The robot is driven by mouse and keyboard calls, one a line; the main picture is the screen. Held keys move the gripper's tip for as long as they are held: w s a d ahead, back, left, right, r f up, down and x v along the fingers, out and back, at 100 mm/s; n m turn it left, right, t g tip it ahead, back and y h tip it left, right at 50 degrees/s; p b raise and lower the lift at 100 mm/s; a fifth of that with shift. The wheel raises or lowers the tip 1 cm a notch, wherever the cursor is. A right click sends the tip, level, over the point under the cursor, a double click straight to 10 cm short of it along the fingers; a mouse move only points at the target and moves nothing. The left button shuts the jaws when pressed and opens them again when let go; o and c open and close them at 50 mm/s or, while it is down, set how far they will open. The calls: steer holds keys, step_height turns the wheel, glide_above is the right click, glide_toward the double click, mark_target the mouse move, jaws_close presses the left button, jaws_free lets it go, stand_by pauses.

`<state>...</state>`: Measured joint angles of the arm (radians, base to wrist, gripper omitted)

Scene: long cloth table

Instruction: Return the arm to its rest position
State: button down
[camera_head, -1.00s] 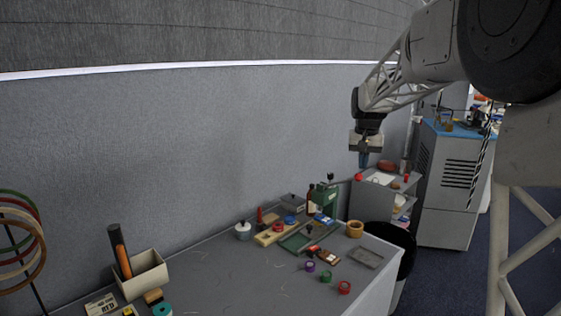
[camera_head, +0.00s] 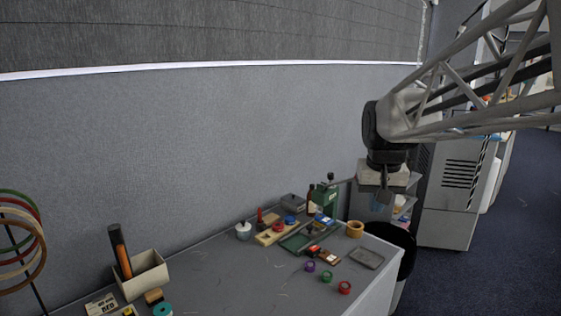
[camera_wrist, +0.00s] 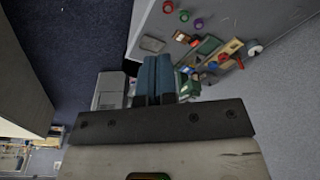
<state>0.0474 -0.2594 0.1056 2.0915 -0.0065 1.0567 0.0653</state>
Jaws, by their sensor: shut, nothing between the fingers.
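My gripper (camera_head: 384,197) hangs at the right of the head view, pointing down, in front of the grey shelf unit and above the far right end of the table (camera_head: 215,285). It holds nothing. In the wrist view its two blue fingers (camera_wrist: 156,80) lie side by side, closed together. The fingers partly cover the green device beyond them in the wrist view. My arm reaches in from the right edge of the head view.
The table's far end holds a green tray (camera_head: 296,243), a wooden block (camera_head: 268,238), an orange-brown pot (camera_head: 355,229) and several coloured rings. A beige box (camera_head: 146,274) stands nearer. A black bin (camera_head: 398,238) is beside the table. The wall runs behind; open floor lies right.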

steer(key=s+a+f, duration=0.1)
steer(key=s+f, duration=0.4)
steer(key=s, duration=0.7)
steer(key=s+a+f+n+t, duration=0.1)
steer(key=s+f, duration=0.4)
steer(key=s, duration=0.7)
